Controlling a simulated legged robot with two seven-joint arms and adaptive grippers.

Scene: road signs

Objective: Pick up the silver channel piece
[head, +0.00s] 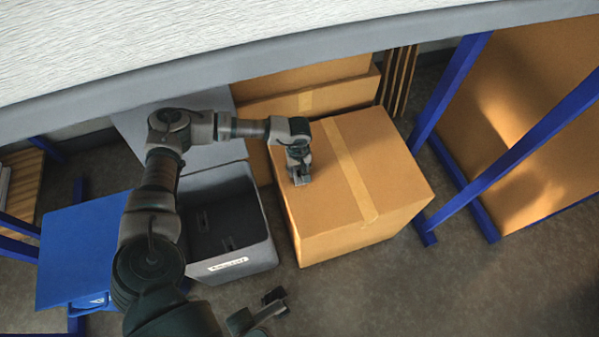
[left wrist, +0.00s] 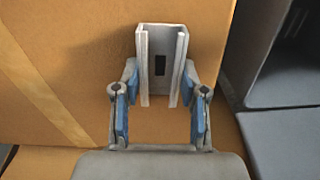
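The silver channel piece (left wrist: 160,60) is a U-shaped metal part with a dark slot, its open side facing the camera in the left wrist view. My left gripper (left wrist: 160,90) has one blue-padded finger against each side of it and looks shut on it. In the head view, my left gripper (head: 299,168) is over the left part of the large cardboard box (head: 385,165), with a small silver part of the piece at its tip. Whether the piece still touches the box is hard to tell.
A grey open bin (head: 262,250) with a white label stands left of the box. A blue surface (head: 80,250) is further left. Blue frame posts (head: 450,90) stand at the right. A grey-edged pale surface (head: 200,85) spans the top. Floor (head: 480,290) is clear at the lower right.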

